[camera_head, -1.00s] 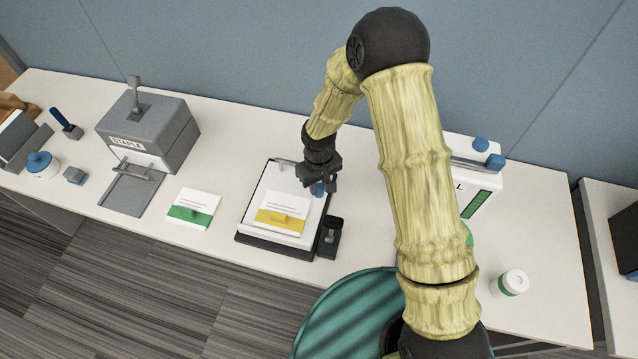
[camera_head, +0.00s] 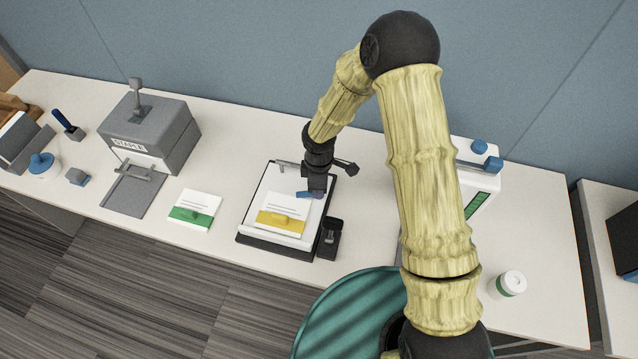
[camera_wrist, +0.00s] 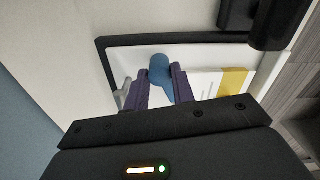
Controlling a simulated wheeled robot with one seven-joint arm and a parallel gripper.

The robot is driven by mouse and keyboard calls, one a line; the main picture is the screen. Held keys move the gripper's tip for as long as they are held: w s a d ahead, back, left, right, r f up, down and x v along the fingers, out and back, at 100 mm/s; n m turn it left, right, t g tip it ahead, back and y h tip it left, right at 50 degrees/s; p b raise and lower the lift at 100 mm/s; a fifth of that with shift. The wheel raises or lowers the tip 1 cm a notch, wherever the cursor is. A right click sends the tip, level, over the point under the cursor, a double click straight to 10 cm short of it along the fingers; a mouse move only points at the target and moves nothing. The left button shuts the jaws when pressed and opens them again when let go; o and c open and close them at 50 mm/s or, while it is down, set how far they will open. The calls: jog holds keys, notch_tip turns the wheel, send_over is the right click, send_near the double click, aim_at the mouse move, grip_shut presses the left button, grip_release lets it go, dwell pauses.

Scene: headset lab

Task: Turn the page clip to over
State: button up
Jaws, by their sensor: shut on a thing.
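The page clip is a blue knobbed piece (camera_wrist: 160,70) between my two fingers in the wrist view. In the head view a bit of its blue (camera_head: 305,195) shows below my gripper (camera_head: 314,192). My gripper, also seen in the wrist view (camera_wrist: 162,82), is shut on it. The clip is at the upper part of a white board with a dark rim (camera_head: 246,226). A white card with a yellow band (camera_head: 279,220) lies on the board, just below the clip. My fingers hide part of the clip.
A small black holder (camera_head: 330,238) stands at the board's right edge. A card with a green band (camera_head: 190,214) lies to the left, then a grey stapler box (camera_head: 165,140). A white cup (camera_head: 508,284) stands at the right. Bare table lies behind the board.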

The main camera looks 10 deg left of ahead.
jog(key=n+p, duration=0.1)
jog(key=n, duration=0.4)
jog(key=shift+n, duration=0.4)
jog(key=o, duration=1)
jog(key=shift+w+r, duration=0.1)
jog(key=shift+r, duration=0.35)
notch_tip(320, 180, up, 16)
jog(key=shift+r, duration=0.25)
